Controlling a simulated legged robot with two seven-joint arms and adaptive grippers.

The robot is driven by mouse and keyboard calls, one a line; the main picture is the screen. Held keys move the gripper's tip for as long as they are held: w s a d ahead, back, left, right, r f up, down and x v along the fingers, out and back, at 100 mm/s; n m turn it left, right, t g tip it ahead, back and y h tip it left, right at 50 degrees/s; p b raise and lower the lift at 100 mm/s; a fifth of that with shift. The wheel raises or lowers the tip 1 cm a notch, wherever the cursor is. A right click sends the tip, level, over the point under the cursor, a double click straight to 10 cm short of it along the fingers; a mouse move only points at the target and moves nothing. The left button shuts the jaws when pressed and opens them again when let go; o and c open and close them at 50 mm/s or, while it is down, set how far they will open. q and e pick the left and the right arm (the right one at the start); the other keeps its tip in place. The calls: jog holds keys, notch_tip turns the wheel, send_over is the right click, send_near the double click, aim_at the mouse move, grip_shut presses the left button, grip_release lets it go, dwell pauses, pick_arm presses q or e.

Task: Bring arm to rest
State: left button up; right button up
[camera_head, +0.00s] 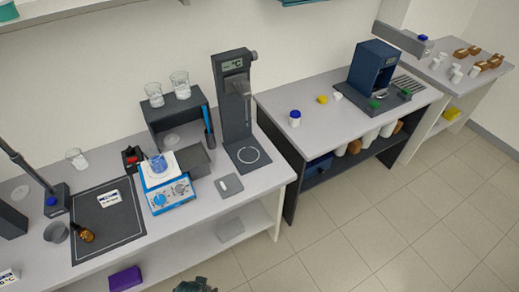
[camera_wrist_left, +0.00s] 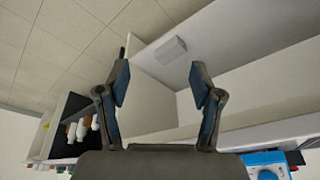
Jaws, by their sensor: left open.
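My left gripper (camera_wrist_left: 160,80) is open and empty in the left wrist view. Its two dark fingers with blue-grey pads stand well apart, with nothing between them. Behind them are the pale lower part of a bench and a light grey box (camera_wrist_left: 171,49). In the head view only a small dark piece of a gripper (camera_head: 195,286) shows at the bottom edge, in front of the left bench. It looks like my left one, and most of it is out of frame. My right gripper is not seen.
A purple box (camera_head: 125,279) lies low. Another bench (camera_head: 275,103) holds a blue machine (camera_head: 373,68). The floor (camera_head: 370,215) is clear.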

pick_arm(q)
jog(key=s+f+g+b, duration=0.1)
jog(key=s+f+b, duration=0.15)
jog(key=f, duration=1.15)
jog(key=s+f+b, duration=0.1)
jog(key=s+f, duration=0.2)
jog(key=f, duration=1)
jog(key=s+a+f+g+b, duration=0.1)
jog(key=s+a+f+b, duration=0.1)
jog(key=s+f, duration=1.2)
jog(key=shift+s+a, duration=0.65)
jog(key=shift+s, duration=0.05)
